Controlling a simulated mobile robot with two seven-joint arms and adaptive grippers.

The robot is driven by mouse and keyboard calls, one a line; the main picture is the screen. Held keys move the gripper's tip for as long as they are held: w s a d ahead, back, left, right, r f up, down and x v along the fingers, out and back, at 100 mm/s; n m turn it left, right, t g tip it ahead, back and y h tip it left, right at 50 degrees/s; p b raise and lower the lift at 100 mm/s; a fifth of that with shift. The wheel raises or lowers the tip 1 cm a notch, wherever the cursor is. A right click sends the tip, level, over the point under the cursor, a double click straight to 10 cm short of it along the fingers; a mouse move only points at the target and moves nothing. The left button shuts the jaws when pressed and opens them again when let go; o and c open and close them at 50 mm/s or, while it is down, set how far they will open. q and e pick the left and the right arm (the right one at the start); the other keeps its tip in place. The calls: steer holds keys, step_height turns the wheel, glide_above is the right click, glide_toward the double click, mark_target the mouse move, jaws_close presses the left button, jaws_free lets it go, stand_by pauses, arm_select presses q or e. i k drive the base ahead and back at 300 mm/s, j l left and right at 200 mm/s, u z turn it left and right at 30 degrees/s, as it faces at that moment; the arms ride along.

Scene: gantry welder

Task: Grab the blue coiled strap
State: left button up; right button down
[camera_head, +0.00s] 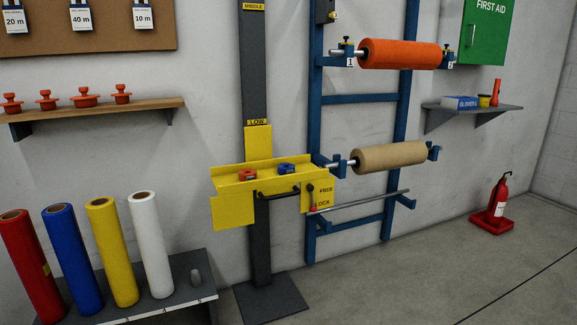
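The blue coiled strap (286,169) appears to be the small blue item lying in the yellow tray (232,185) on the dark upright post. A similar small red item (247,175) lies to its left in the same tray, with a gap between them. The blue item is small in view, so its coil is hard to make out. Neither of my grippers is in view.
The tray front has a black handle (277,194) and a FREE/LOCK lever (310,188). Right of it stands a blue rack (313,110) with an orange roll (400,54) and a tan roll (390,156). Several upright rolls stand on a low grey bench (180,298).

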mark_target(282, 168)
steer(key=i+z, duration=0.8)
steer(key=i+j+z, duration=0.35)
steer(key=i+l, duration=0.3)
steer(key=i, duration=0.25)
steer(key=i+l, duration=0.35)
steer(key=i, duration=0.15)
steer(key=i+l+u, duration=0.1)
steer(key=u, duration=0.4)
steer(key=i+l+u, duration=0.25)
steer(key=u, duration=0.25)
steer(key=i+l+u, duration=0.2)
steer(key=u, duration=0.3)
